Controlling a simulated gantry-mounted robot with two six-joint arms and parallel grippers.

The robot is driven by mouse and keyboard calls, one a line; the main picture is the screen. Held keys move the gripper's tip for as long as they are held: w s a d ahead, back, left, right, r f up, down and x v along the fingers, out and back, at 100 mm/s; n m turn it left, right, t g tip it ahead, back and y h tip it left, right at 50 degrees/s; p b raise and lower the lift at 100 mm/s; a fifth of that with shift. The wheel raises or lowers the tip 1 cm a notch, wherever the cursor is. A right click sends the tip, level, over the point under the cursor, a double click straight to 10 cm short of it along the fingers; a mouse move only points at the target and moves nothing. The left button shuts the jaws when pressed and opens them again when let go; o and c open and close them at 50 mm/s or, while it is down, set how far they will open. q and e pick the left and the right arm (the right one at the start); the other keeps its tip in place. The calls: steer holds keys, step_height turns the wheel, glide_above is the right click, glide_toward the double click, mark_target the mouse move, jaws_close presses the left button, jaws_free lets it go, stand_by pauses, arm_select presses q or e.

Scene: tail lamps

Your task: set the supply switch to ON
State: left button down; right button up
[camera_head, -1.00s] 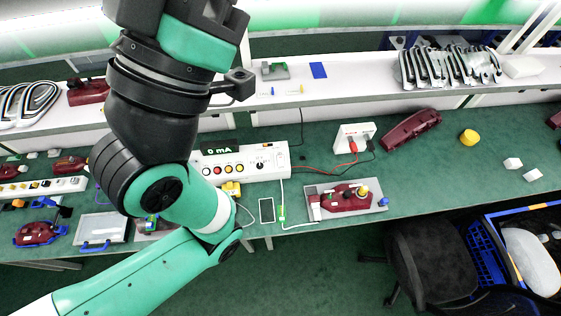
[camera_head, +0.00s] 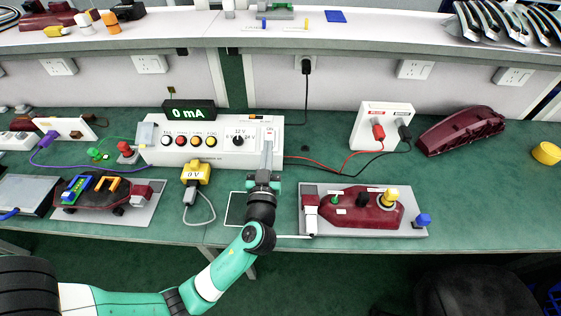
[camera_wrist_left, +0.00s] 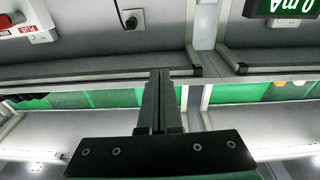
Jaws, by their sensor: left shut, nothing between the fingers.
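The supply (camera_head: 220,153) is a white box on the green bench, with a row of coloured buttons and a black dial. Its display (camera_head: 189,111) reads 0 mA, and also shows upside down in the left wrist view (camera_wrist_left: 288,7). A small red ON label (camera_head: 270,132) is at the right end of its top. My left gripper (camera_head: 267,147) is in front of that right end, its fingers just below the label; they are shut and empty. The fingers (camera_wrist_left: 158,98) also show together in the left wrist view. The switch is hidden or too small to make out. My right gripper is out of view.
A yellow 0 V meter (camera_head: 195,174) stands in front of the supply. A maroon lamp on a grey plate (camera_head: 419,228) lies to the right. A white terminal box (camera_head: 367,128) with red and black leads stands behind it.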

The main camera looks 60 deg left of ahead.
mark_target(266, 136)
arm_select(q)
step_height(266, 136, down, 7)
steer(key=s+b, duration=0.2)
steer(key=x, duration=0.4)
steer(key=f+b+x, duration=0.1)
steer(key=x, duration=0.3)
steer(key=b+x, duration=0.1)
steer(key=x, duration=0.3)
steer(key=shift+w+a+f, duration=0.1)
steer(key=shift+a+f, duration=0.15)
steer(key=shift+a, duration=0.25)
steer(key=shift+w+a+f+b, duration=0.3)
steer(key=shift+a+f+b, duration=0.05)
steer(key=shift+a+b, duration=0.15)
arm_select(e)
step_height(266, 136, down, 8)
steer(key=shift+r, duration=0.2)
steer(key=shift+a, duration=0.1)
